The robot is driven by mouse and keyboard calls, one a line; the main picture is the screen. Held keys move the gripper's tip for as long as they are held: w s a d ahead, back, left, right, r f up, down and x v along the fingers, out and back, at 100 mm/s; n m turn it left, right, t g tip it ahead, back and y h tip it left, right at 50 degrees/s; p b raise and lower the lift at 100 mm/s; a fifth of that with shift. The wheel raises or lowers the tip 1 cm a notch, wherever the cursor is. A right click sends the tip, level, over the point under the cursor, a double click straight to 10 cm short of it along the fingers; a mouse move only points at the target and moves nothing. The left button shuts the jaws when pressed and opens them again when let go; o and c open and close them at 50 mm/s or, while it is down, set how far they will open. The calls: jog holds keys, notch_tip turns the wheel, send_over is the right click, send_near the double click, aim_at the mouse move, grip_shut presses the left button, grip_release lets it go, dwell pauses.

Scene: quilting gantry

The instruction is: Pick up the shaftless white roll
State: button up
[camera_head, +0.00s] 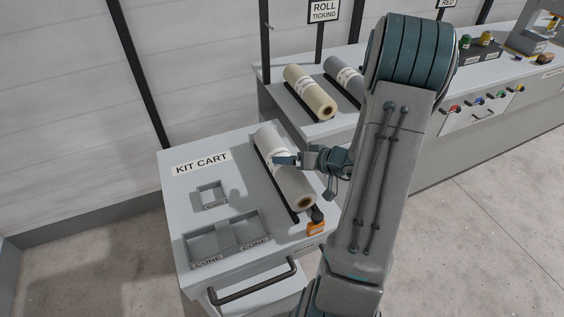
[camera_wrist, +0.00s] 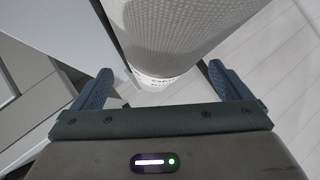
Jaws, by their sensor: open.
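A pale grey-white roll (camera_head: 295,185) with a white label band and a brown open core at its near end lies on the kit cart (camera_head: 185,215), in a dark cradle. In the wrist view the roll (camera_wrist: 165,30) has a textured surface and its printed band shows between my fingers. My gripper (camera_head: 284,160) is open and empty, over the middle of this roll and hiding part of it. In the wrist view the fingers of my gripper (camera_wrist: 160,69) stand apart on either side of the roll; I cannot tell whether they touch it.
A cream roll (camera_head: 312,96) and a grey roll (camera_head: 342,72) lie on the table behind, near a roll ticking sign (camera_head: 324,10). The cart holds a small square holder (camera_head: 210,195), a cone tray (camera_head: 226,238) and an orange tag (camera_head: 316,228). The cart handle (camera_head: 250,283) sticks out in front.

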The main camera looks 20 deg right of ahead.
jog(key=shift+x, duration=0.95)
jog(key=shift+r, duration=0.1)
jog(key=c, duration=1.2)
jog(key=shift+r, duration=0.1)
